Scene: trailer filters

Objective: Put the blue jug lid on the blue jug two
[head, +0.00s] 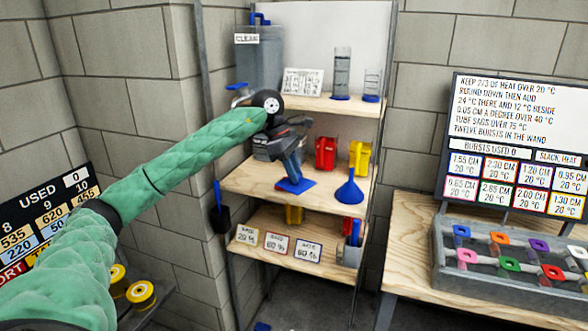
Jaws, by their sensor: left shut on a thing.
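My left gripper (285,150) is at the end of the green-sleeved arm, in front of the middle shelf, pointing down. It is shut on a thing. A flat blue piece (296,185) shows at its tips and looks like the blue jug lid. I cannot tell whether this piece touches the shelf. I cannot make out blue jug two for certain; the gripper hides part of the middle shelf. My right gripper is not in view.
The middle shelf (245,178) also holds a red container (325,153), a yellow container (360,155) and a blue funnel (350,190). A tank labelled CLEAN (258,65) and cylinders (342,70) stand above. A bench with a tray (440,270) is at right.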

